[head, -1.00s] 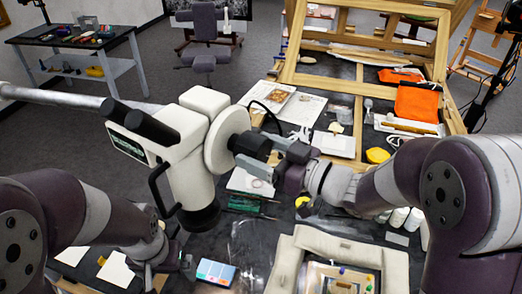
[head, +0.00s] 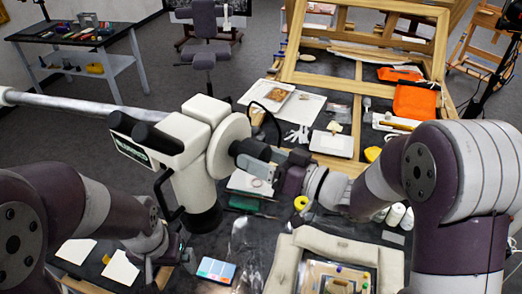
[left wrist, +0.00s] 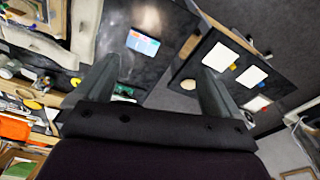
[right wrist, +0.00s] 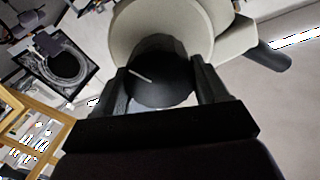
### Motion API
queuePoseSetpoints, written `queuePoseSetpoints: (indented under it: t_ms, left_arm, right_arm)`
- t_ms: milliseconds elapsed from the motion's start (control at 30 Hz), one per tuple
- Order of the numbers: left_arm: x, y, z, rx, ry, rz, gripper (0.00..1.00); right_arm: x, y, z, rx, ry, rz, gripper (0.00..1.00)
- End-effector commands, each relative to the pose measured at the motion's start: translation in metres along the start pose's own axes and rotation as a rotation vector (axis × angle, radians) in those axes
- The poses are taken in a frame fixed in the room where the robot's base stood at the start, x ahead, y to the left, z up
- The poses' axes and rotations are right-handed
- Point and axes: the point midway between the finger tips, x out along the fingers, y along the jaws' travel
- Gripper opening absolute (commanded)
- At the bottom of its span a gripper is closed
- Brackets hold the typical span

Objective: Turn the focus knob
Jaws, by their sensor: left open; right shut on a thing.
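The focus knob (right wrist: 160,78) is a black round knob with a white line, on the side of a cream microscope head (head: 205,135). In the right wrist view it sits between my right gripper's fingers (right wrist: 160,88), which are shut on its sides. The white line points up and left there. In the head view the knob (head: 251,152) is partly hidden by my right gripper (head: 268,164). My left gripper (head: 180,262) is low at the left, below the microscope, apart from it. Its fingers (left wrist: 148,85) are open and empty in the left wrist view.
A padded grey cushion frame (head: 345,240) holding a panel lies at the front. A colour card (head: 215,270) lies beside it. An easel-like wooden frame (head: 365,80) stands behind, with an orange cloth (head: 414,103). The microscope's pale boom (head: 70,101) runs left.

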Motion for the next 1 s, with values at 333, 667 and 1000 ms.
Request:
queuePoseSetpoints:
  t_ms: [333, 667, 1000]
  left_arm:
    - [-0.0153, 0.0, -0.0018, 0.0, 0.0, 0.0, 0.97]
    - [-0.0159, 0.0, -0.0019, 0.0, 0.0, 0.0, 0.97]
    - [-0.0157, 0.0, -0.0019, 0.0, 0.0, 0.0, 0.97]
  right_arm:
    - [0.0008, -0.0007, -0.0078, 0.121, 0.012, -0.005, 0.43]
    - [0.0009, -0.0003, -0.0072, 0.14, 0.014, -0.006, 0.43]
    - [0.0006, -0.0001, -0.0052, 0.142, 0.009, -0.004, 0.97]
